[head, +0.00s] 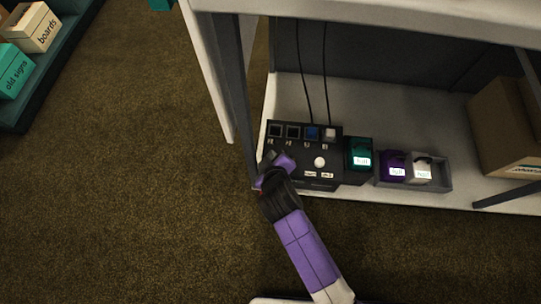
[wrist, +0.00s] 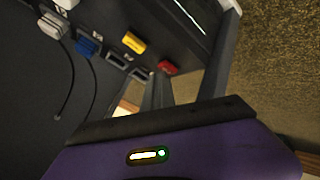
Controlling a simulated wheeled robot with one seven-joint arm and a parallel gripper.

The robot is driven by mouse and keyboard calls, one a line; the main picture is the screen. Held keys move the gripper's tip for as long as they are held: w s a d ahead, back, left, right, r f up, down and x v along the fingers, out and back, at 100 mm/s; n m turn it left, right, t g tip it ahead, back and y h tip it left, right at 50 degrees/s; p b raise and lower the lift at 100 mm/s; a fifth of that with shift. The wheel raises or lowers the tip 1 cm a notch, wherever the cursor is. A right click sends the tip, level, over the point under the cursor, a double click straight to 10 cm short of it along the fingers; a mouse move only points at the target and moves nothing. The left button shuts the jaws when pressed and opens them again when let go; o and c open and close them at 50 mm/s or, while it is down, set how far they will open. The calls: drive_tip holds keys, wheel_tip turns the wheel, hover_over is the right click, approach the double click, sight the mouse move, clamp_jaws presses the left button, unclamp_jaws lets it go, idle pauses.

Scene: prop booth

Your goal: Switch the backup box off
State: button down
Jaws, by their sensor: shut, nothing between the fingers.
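A black box (head: 329,173) with a row of sockets, a white round knob (head: 319,162) and small labels sits on the low shelf. I cannot read a name on it, so I cannot tell for sure that it is the backup box. My gripper (head: 272,172) is shut and empty at the box's left front corner and hides part of it. In the wrist view the dark panel shows a yellow piece (wrist: 133,42), a red piece (wrist: 168,67), a blue plug (wrist: 88,45) and a white plug (wrist: 54,26). Whether my fingers touch the box is unclear.
A teal battery (head: 358,153) stands at the box's right. A grey tray (head: 442,184) holds a purple battery (head: 393,164) and a white one (head: 420,170). A cardboard box (head: 505,125) is farther right. A table leg (head: 232,95) rises beside my gripper. Open carpet lies left.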

wheel_tip(320, 180, up, 6)
drive_tip(key=p, duration=0.6)
drive_tip(key=shift+s, duration=0.1)
idle(0.4)
drive_tip(key=s+d+r+m+t, duration=0.2)
drive_tip(key=s+d+r+m, duration=0.25)
drive_tip(key=s+d, duration=0.5)
drive_tip(key=s+d+r+m+t, duration=0.1)
drive_tip(key=s+d+r+m, duration=0.35)
drive_tip(key=s, duration=0.85)
drive_tip(key=s+d+r+m+t+h, duration=0.1)
drive_tip(key=s+d+r, duration=0.3)
drive_tip(key=r, duration=0.4)
drive_tip(key=s+d+r+m+t+h, duration=0.15)
drive_tip(key=s+d+r, duration=0.25)
drive_tip(key=r, duration=0.4)
wheel_tip(320, 180, up, 30)
drive_tip(key=p, duration=2.9)
drive_tip(key=shift+f+y+p, duration=0.25)
drive_tip(key=shift+y+p, duration=0.15)
drive_tip(key=shift+y, duration=0.05)
